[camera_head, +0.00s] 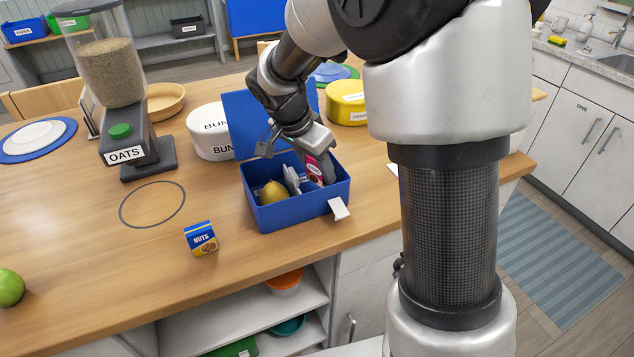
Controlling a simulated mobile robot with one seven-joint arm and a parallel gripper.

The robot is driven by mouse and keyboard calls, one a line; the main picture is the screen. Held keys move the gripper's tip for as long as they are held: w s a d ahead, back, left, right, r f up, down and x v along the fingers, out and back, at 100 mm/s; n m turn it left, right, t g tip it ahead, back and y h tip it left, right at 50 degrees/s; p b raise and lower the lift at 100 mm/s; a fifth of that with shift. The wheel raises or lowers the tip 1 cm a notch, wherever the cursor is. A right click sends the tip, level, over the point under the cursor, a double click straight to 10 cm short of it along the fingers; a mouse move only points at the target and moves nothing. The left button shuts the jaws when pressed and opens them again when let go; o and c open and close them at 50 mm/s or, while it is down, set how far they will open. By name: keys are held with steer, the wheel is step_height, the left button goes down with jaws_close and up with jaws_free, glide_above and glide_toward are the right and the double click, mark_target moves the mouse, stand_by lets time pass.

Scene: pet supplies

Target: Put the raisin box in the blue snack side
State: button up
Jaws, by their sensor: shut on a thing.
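The raisin box (315,172), small and red-pink with a white label patch, is held by my gripper (318,160). My gripper points down into the right part of an open blue box (288,216) with its lid (245,125) raised behind. The lower part of the raisin box is inside the walls; whether it touches the floor cannot be told. A yellow fruit (272,193) lies in the left part of the blue box. A pale upright piece (292,180) stands between the fruit and the raisin box. A white tag (339,208) hangs at the front right corner.
A blue NUTS box (201,239) stands in front on the wooden table (100,240). An OATS dispenser (124,140), a white bin (210,135) and a yellow tin (346,103) stand behind. A green apple (8,288) is at far left. The table's left middle is clear.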

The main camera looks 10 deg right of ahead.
mark_target(318, 181)
steer(key=shift+f+b, duration=0.3)
steer(key=shift+f, duration=1.7)
steer(key=shift+f+b, duration=0.2)
steer(key=shift+b, duration=0.1)
steer(key=o, duration=0.8)
steer(key=shift+r, duration=0.1)
steer(key=shift+c, duration=0.2)
